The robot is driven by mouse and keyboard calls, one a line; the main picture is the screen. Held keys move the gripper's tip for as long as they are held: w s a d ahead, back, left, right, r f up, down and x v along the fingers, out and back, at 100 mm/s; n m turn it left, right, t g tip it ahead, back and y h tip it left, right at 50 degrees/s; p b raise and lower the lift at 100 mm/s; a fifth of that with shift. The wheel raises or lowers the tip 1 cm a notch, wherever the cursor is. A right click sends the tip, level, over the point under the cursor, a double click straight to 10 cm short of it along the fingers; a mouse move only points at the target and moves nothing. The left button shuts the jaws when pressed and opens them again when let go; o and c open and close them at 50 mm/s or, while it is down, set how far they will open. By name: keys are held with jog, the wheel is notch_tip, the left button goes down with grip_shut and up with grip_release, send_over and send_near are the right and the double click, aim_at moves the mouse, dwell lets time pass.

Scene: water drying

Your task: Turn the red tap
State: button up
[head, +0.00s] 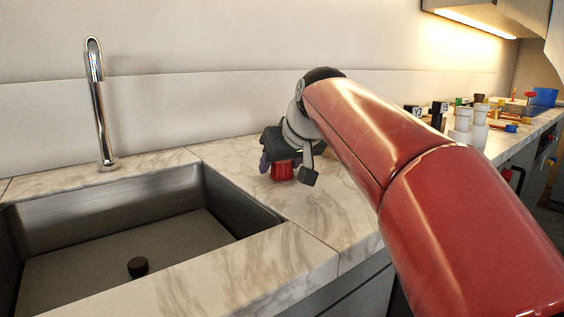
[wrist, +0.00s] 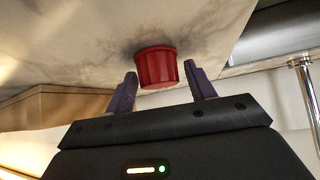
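The red tap (head: 282,171) is a short ribbed red knob on the marble counter, to the right of the sink. It also shows in the wrist view (wrist: 157,68), between and just beyond the two fingertips. My gripper (head: 287,163) is low over the counter at the tap. In the wrist view my gripper (wrist: 163,80) has its two purple fingers apart on either side of the tap, with gaps visible on both sides. The gripper holds nothing. Its body hides part of the tap in the head view.
A metal sink (head: 120,262) with a black plug (head: 138,267) lies to the left. A tall chrome faucet (head: 99,110) stands behind it. White jars (head: 470,128) and several small items stand on the counter at the right. The counter (head: 250,213) in front of the tap is clear.

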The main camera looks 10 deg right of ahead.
jog(key=c, duration=0.8)
jog(key=shift+m+h, duration=0.3)
jog(key=shift+m, duration=0.1)
jog(key=m+h, duration=0.3)
jog(key=m, duration=0.1)
jog(key=shift+a+p, duration=0.1)
jog(key=shift+p, duration=0.25)
jog(key=m+h, duration=0.1)
jog(key=m, duration=0.1)
jog(key=m+g+h, duration=0.1)
jog(key=m+h, duration=0.1)
jog(key=shift+w+m+g+p, duration=0.1)
jog(key=shift+m+g+p, duration=0.2)
jog(key=m+g+h, duration=0.1)
jog(key=m, duration=0.1)
jog(key=m+g+h, duration=0.1)
jog(key=m, duration=0.1)
jog(key=shift+g+h, duration=0.3)
jog(key=shift+h, duration=0.1)
jog(key=m+g+h, duration=0.1)
jog(key=m+g, duration=0.1)
jog(key=m, duration=0.2)
jog(key=shift+g, duration=0.4)
jog(key=shift+m, duration=0.4)
